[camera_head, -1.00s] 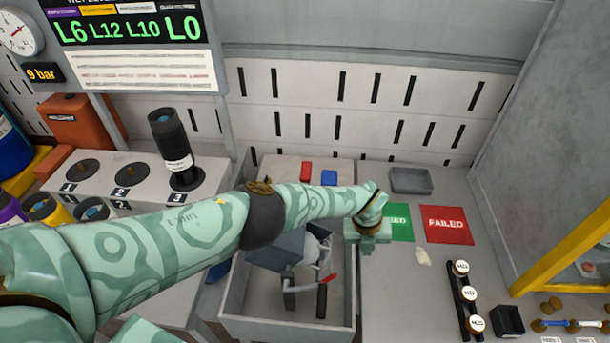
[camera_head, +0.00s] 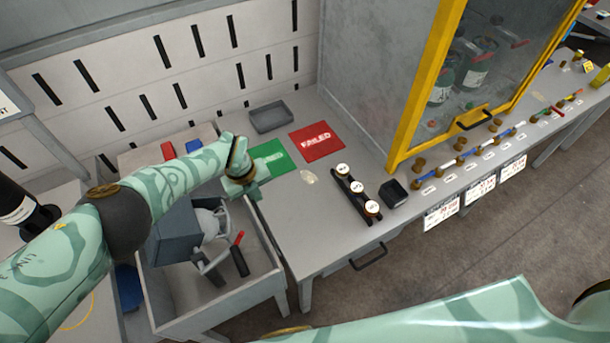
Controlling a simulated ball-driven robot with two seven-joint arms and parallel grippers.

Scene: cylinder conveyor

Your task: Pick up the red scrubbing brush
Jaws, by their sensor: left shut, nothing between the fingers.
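A small red block-like item (camera_head: 168,151) lies on the bench behind the grey bin, beside a similar blue one (camera_head: 194,146). It is the likeliest red scrubbing brush, but bristles cannot be made out. My left gripper (camera_head: 243,187) is shut and empty. In the picture it is to the right of and below the red item, over the bin's far right corner and beside the green mat. My left forearm passes just below the red item. My right arm crosses the bottom of the picture; its gripper is not in view.
The grey bin (camera_head: 270,283) holds a grey machine with a red-tipped handle (camera_head: 239,238). The green mat (camera_head: 272,157), red FAILED mat (camera_head: 317,141), grey tray (camera_head: 271,117) and black rack (camera_head: 357,193) are on the bench. A yellow-framed cabinet (camera_head: 425,90) stands at right.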

